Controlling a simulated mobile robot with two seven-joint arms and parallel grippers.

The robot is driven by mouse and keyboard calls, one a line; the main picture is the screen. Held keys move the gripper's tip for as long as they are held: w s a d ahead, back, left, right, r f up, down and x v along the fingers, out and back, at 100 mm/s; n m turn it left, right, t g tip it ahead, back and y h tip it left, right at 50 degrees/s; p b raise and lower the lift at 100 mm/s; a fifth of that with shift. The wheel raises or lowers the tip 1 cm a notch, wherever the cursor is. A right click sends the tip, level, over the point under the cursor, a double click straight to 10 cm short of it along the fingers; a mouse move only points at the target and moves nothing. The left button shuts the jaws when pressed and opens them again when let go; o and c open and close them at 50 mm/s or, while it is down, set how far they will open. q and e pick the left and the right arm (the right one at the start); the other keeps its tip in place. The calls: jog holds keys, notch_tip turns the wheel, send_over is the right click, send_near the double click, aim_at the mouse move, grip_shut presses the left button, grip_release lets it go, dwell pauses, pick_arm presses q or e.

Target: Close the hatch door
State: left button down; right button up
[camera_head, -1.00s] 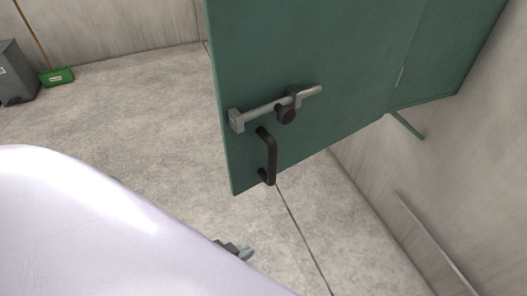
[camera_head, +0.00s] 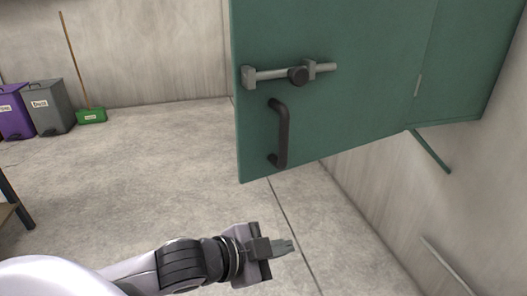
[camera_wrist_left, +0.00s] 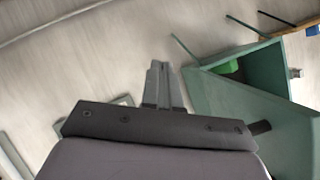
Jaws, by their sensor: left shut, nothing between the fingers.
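The green hatch door (camera_head: 350,100) stands open, swung out from the green cabinet (camera_head: 470,70) on the right wall. It carries a grey sliding bolt (camera_head: 270,74) with a dark knob (camera_head: 297,76) and a black bar handle (camera_head: 284,135) near its free edge. My left gripper (camera_head: 288,246) is shut and empty, below the handle and apart from the door. In the left wrist view its closed fingers (camera_wrist_left: 160,70) point up the picture. The green panels (camera_wrist_left: 245,75) show to their right, untouched. My right gripper is not in view.
A purple bin (camera_head: 14,112), a grey bin (camera_head: 52,105) and a broom with a green head (camera_head: 91,116) stand by the far wall. A table edge (camera_head: 8,210) shows at the left. The floor between is clear.

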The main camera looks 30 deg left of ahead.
aim_at(264, 77)
pick_arm(q)
jog(key=s+a+r+m+h, duration=0.25)
jog(key=r+m, duration=0.25)
jog(key=r, duration=0.5)
jog(key=s+a+r+m+h, duration=0.1)
jog(key=a+r+m+h, duration=0.4)
jog(key=r, duration=0.5)
jog(key=s+a+r+m+h, duration=0.2)
jog(key=r+m, duration=0.4)
jog(key=r, duration=0.4)
jog(key=p+x, duration=0.5)
jog(key=x, duration=0.4)
jog(key=shift+w+d+p, duration=0.25)
jog(key=shift+d+p, duration=0.05)
jog(key=shift+p, duration=0.05)
jog(key=shift+w+f+y, duration=0.1)
jog(key=shift+f+y, duration=0.05)
jog(key=shift+y, duration=0.1)
jog(key=shift+w+a+f, duration=0.1)
jog(key=shift+w+a, duration=0.35)
jog(key=shift+a, duration=0.4)
jog(key=shift+w+a+f, duration=0.1)
jog(key=shift+w+a, duration=0.4)
jog(key=shift+a, duration=0.35)
